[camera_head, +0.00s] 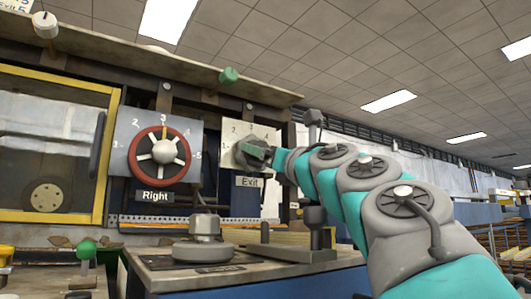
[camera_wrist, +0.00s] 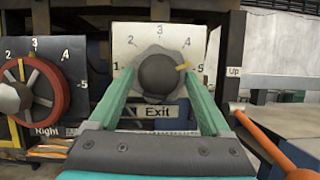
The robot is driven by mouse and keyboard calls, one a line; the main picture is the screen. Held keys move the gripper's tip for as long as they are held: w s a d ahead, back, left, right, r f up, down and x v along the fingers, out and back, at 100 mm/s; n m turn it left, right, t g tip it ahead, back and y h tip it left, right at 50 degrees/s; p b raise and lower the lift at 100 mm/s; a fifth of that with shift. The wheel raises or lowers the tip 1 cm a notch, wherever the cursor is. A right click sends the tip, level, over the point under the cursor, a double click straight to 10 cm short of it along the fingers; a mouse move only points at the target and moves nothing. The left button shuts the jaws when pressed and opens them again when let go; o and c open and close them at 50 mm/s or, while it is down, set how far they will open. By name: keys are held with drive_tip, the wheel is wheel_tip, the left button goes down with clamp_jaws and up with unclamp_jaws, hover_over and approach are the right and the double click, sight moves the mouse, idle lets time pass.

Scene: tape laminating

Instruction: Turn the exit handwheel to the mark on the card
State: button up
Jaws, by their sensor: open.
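The exit handwheel (camera_wrist: 158,76) is a grey lobed knob on a pale dial plate (camera_wrist: 125,45) numbered 1 to 5, above an "Exit" label. Its yellow pointer (camera_wrist: 184,66) points right, between 4 and 5 and closer to 5. My gripper (camera_wrist: 158,88) is open, with its green fingers on either side of the handwheel; I cannot tell whether they touch it. In the head view my gripper (camera_head: 258,154) partly covers the handwheel (camera_head: 241,152). A card (camera_head: 17,5) is cut off at the top left; its writing looks like "EXIT 5" but is not fully clear.
The red Right handwheel (camera_head: 160,152) is to the left, its yellow pointer at 3. A metal shelf (camera_head: 150,65) overhangs the dials.

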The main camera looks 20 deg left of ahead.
drive_tip(key=b+v, duration=0.3)
drive_tip(key=v, duration=0.4)
drive_tip(key=shift+s+d, duration=0.25)
drive_tip(key=shift+d, duration=0.05)
